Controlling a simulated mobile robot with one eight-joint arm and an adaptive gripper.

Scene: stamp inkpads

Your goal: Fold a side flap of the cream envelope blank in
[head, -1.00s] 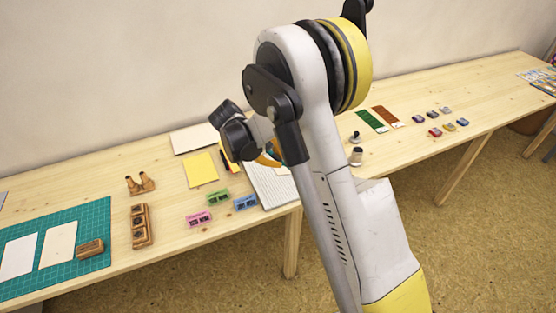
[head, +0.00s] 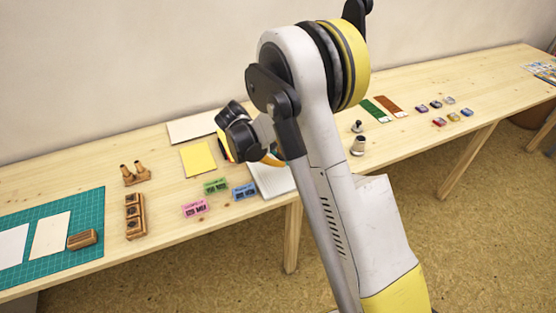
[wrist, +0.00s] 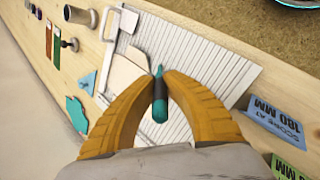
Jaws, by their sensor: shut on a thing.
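In the wrist view my gripper (wrist: 160,75) has its two yellow fingers closed on a dark tool with teal ends (wrist: 160,108), over a white ridged board (wrist: 190,50). A cream, angular paper piece (wrist: 124,72), probably the envelope blank, lies on the board just left of the fingertips. Its fold lines and flaps are too small to tell, and the fingers hide part of it. In the head view the ridged board (head: 276,181) is partly covered by my arm, and the fingertips and blank are hidden.
Blue (head: 244,191), green (head: 215,186) and pink (head: 196,209) labelled blocks stand left of the board. A yellow sheet (head: 198,159) lies behind them. A green cutting mat (head: 78,258) is at far left. Several small inkpads (head: 438,122) are at right.

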